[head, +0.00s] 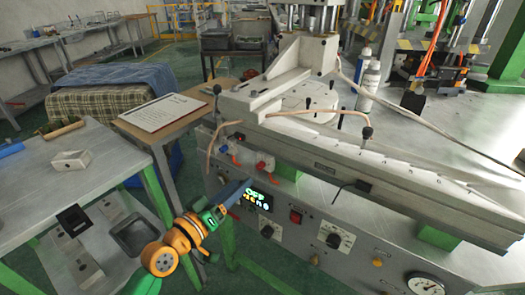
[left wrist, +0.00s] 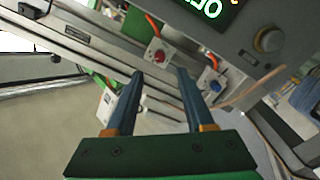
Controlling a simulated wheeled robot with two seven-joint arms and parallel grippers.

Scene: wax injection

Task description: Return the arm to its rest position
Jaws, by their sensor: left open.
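My left arm comes in from the lower left in the head view. Its gripper (head: 240,188) is in front of the wax injection machine's control panel (head: 283,232), close to the lit display (head: 258,198). In the left wrist view the two fingers of the left gripper (left wrist: 160,74) stand apart with nothing between them. The panel with the lit display (left wrist: 211,8), a red connector (left wrist: 156,53) and a blue connector (left wrist: 211,84) lies beyond the fingertips. I cannot tell from these views whether a fingertip touches the panel. My right gripper is not in view.
A grey table (head: 95,178) with a small white block (head: 72,160) stands at left. A wooden table (head: 188,108) holds a white sheet (head: 160,111). Lever handles and hoses stick out from the machine (head: 340,150). Green floor shows between the tables and machine.

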